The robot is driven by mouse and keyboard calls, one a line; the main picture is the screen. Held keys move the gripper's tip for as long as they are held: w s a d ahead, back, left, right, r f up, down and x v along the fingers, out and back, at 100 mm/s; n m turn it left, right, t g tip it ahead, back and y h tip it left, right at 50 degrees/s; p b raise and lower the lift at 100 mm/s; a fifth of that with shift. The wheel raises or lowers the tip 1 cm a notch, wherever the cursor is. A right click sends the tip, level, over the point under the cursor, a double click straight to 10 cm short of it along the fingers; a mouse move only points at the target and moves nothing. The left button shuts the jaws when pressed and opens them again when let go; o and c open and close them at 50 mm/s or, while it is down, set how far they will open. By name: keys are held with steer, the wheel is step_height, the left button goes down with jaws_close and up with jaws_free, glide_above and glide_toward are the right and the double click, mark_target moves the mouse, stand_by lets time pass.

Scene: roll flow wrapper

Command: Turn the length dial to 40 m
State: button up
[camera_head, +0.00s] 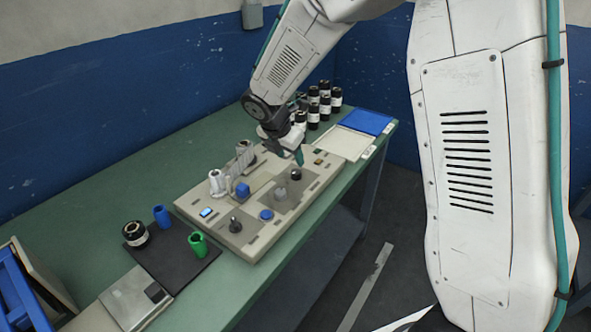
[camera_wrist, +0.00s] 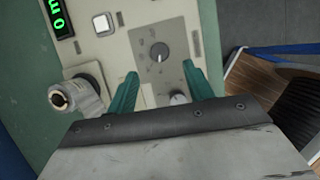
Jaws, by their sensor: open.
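In the wrist view a dark round dial (camera_wrist: 159,51) with a pale pointer line sits on a grey plate with marks around it. A green-lit display (camera_wrist: 60,18) at the top left shows a 0 and an m, partly cut off by the frame. My gripper (camera_wrist: 160,80) is open and empty, its two teal fingers apart over the panel. It also shows in the head view (camera_head: 299,158), above the far right part of the control panel (camera_head: 262,245). A pale knob (camera_wrist: 180,99) shows between the fingers, partly hidden by the gripper body. The dial's scale is too small to read.
A metallic cylinder (camera_wrist: 78,96) stands left of the fingers. In the head view a blue button (camera_head: 266,215) and a black knob (camera_head: 236,225) are on the panel. Black jars (camera_head: 325,104) and a blue tray (camera_head: 366,122) stand behind. A dark mat (camera_head: 172,261) lies at left.

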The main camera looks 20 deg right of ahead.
mark_target(296, 172)
steer(key=x, duration=0.7)
steer(key=shift+w+d+f, duration=0.15)
steer(key=shift+w+f, duration=0.1)
steer(key=shift+f, duration=0.1)
steer(key=c, duration=1)
